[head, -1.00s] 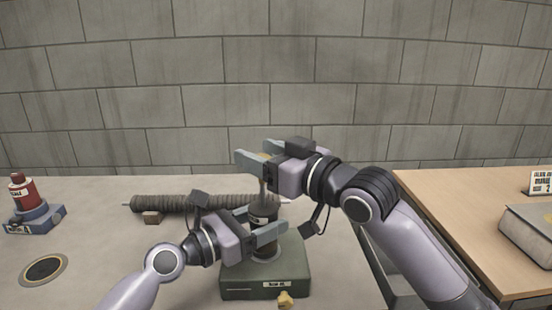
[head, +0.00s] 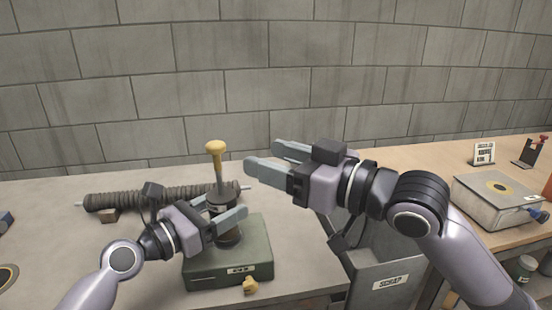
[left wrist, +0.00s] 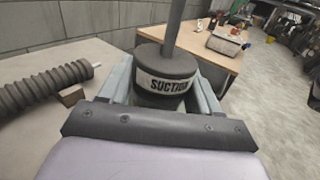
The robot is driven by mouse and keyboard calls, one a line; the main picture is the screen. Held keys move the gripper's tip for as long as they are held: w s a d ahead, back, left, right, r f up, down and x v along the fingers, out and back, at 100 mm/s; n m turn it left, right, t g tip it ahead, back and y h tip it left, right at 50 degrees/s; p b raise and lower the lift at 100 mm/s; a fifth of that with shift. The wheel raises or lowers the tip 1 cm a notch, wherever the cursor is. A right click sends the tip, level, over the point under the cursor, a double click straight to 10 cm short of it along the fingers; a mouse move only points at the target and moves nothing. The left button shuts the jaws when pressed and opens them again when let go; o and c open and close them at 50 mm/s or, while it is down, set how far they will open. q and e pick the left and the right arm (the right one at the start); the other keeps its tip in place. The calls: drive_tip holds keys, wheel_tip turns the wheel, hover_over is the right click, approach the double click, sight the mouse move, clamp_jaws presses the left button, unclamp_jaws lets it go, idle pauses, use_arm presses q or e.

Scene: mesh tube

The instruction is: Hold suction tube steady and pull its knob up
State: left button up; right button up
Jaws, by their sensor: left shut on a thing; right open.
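The suction tube (head: 228,234) is a dark cylinder standing upright on a green base box (head: 230,262). In the left wrist view its label (left wrist: 166,85) reads "SUCTION". A grey rod rises from its top to a yellow knob (head: 215,148), which stands well above the tube. My left gripper (head: 226,211) is shut on the upper part of the tube, one finger on each side. My right gripper (head: 265,160) is open and empty, to the right of the knob and apart from it.
A ribbed dark hose (head: 130,197) lies behind on a small block. A grey bin labelled "SCRAP" (head: 385,270) stands at the right of the table. A wooden bench (head: 450,178) on the right holds a grey box (head: 497,198). A small yellow part (head: 250,285) is at the base box's front.

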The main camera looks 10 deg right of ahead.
use_arm(q)
drive_tip(key=o, duration=1.2)
drive_tip(key=shift+o, duration=0.2)
